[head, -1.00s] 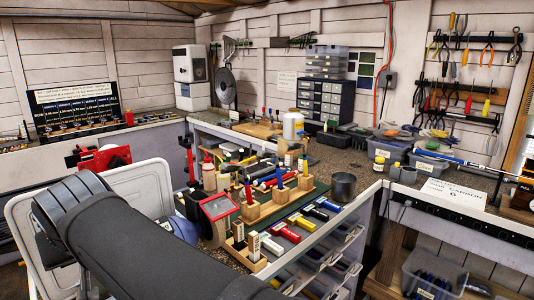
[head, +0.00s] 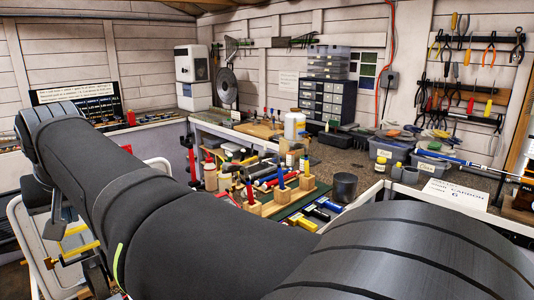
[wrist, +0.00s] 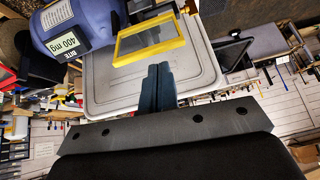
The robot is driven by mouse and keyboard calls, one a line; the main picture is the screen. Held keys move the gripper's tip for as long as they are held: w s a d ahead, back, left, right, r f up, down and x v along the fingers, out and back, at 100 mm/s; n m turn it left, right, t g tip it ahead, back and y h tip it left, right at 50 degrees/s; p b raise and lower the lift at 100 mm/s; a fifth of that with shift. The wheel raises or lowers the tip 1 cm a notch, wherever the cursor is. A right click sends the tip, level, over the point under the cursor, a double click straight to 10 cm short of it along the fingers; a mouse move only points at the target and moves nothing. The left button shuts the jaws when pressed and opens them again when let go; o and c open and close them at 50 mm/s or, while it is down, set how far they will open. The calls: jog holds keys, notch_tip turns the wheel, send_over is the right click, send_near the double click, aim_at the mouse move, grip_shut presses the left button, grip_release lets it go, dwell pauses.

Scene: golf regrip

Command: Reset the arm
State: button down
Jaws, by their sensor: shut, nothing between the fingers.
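My gripper (wrist: 158,70) shows in the wrist view with its two dark fingers together and nothing between them. Behind the fingertips is a pale grey panel with a raised rim (wrist: 206,92). A yellow-framed pane (wrist: 150,41) lies just above the fingertips in the picture; I cannot tell if it touches them. A blue-purple rounded device (wrist: 85,22) with a "400 mg" label is at upper left. In the head view my arm fills the foreground, and I cannot make out my gripper there.
The workbench holds wooden blocks with coloured tools (head: 283,198), a dark cup (head: 345,186), a white bottle (head: 294,125) and grey bins (head: 384,147). A drawer cabinet (head: 327,98) stands at the back. Tools hang on the right wall. My arm hides the bench's near part.

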jog(key=shift+w+a+f+n+h, duration=0.25)
jog(key=shift+w+f+h, duration=0.2)
jog(key=shift+w, duration=0.35)
jog(key=shift+w+a+g+h, duration=0.35)
jog(key=shift+w+a+g, duration=0.25)
jog(key=shift+w+a, duration=0.15)
jog(key=c, duration=2.2)
grip_release()
